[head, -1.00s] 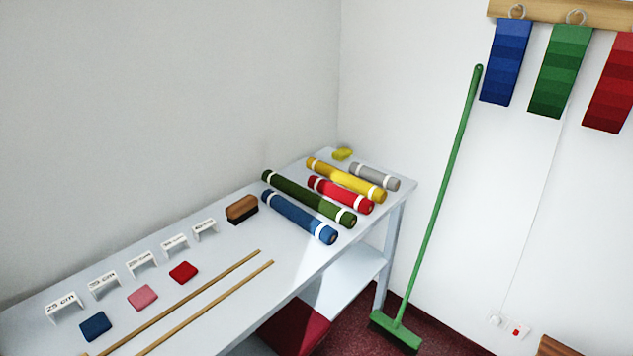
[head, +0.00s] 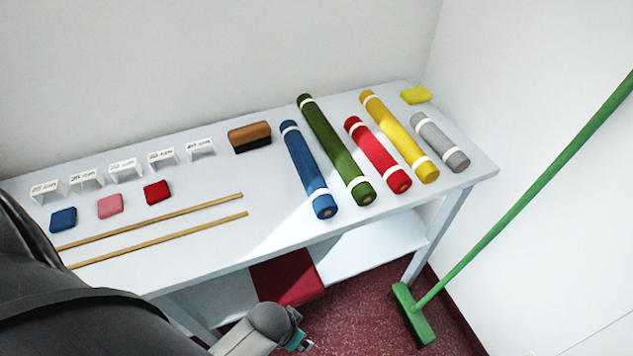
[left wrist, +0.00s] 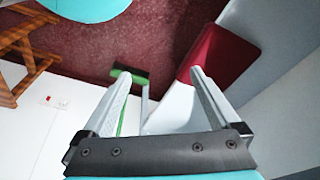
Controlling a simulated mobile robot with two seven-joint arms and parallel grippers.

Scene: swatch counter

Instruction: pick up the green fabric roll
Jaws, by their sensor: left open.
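The green fabric roll (head: 335,150) lies on the white table in the head view, with a white band near each end. It lies between the blue roll (head: 308,170) on its left and the red roll (head: 377,155) on its right. My left gripper (left wrist: 158,75) is open and empty in the left wrist view, with floor and broom behind its fingers. In the head view part of my left arm shows at the bottom, below the table's front edge and apart from the roll; the fingers are out of frame there. My right gripper is not in view.
Yellow (head: 398,135) and grey (head: 440,142) rolls lie farther right. A brush (head: 249,137), two wooden sticks (head: 160,239), swatches and labels occupy the left. A green broom (head: 520,214) leans at the right. A red item (head: 287,276) is on the lower shelf.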

